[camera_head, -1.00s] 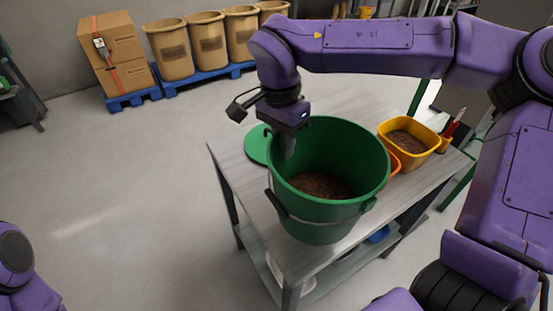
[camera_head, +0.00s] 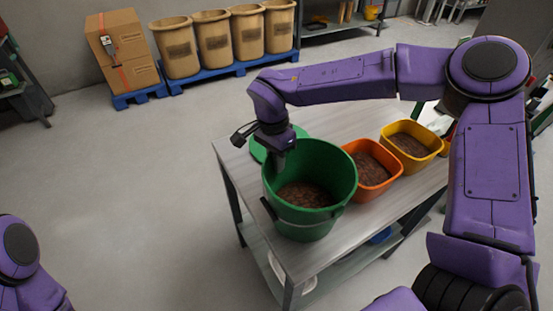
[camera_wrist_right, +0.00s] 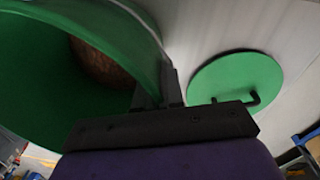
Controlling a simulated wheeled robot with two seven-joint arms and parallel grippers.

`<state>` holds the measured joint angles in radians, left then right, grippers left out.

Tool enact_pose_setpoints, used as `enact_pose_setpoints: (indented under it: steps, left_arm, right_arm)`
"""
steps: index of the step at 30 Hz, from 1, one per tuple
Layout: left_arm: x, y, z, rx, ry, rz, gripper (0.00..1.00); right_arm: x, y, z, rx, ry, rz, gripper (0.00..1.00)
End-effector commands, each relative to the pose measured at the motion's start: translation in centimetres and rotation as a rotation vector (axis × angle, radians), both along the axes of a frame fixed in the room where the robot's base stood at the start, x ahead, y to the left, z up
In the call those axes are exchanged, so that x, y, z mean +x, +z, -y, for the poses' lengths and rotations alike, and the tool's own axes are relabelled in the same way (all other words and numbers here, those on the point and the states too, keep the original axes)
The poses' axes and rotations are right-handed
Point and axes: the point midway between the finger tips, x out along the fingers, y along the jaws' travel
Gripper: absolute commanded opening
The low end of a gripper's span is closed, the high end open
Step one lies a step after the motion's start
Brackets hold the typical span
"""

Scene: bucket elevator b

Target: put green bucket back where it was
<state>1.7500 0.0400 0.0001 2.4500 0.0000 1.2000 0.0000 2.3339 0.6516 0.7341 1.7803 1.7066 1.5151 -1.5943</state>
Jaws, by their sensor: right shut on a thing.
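The green bucket (camera_head: 312,216) is upright over the near left part of the table (camera_head: 338,258), with brown granular material inside. I cannot tell whether its base touches the tabletop. My right gripper (camera_head: 277,158) is shut on the bucket's far left rim. In the right wrist view, the gripper (camera_wrist_right: 158,100) clamps the wall of the green bucket (camera_wrist_right: 40,75). A round green lid (camera_head: 258,150) lies on the table behind the bucket, partly hidden by my gripper. The lid shows whole in the right wrist view (camera_wrist_right: 235,80). My left gripper is out of view.
An orange bin (camera_head: 373,188) and a yellow bin (camera_head: 436,139), both with brown contents, stand on the table right of the bucket. The left floor is clear.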

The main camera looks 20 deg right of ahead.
Motion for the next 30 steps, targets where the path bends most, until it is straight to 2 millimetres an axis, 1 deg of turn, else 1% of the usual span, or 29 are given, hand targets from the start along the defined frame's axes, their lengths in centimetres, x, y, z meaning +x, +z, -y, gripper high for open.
enact_pose_setpoints:
  steps: [1,3,11,14,17,24,27,30]
  left_arm:
    - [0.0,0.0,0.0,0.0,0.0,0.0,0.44]
    - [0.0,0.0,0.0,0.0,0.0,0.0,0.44]
    - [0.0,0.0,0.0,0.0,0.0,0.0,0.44]
    - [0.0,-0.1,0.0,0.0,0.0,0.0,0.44]
    - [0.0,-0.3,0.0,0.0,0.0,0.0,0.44]
    - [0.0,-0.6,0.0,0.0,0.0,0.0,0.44]
    - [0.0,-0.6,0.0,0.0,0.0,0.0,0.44]
    - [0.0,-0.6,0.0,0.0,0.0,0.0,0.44]
  right_arm:
    - [0.0,-0.1,0.0,0.0,0.0,0.0,0.14]
    - [0.0,0.0,0.0,0.0,0.0,0.0,0.33]
    - [0.0,0.0,0.0,0.0,0.0,0.0,0.33]
    - [0.1,0.7,0.0,0.001,0.0,0.002,0.33]
    - [0.3,2.6,-0.1,0.001,-0.001,0.006,0.33]
    - [0.8,8.8,-0.3,0.0,-0.002,0.005,0.33]
    - [0.9,10.7,-0.3,-0.001,0.0,0.003,0.33]
    - [0.9,11.9,-0.4,0.0,0.0,0.002,0.33]
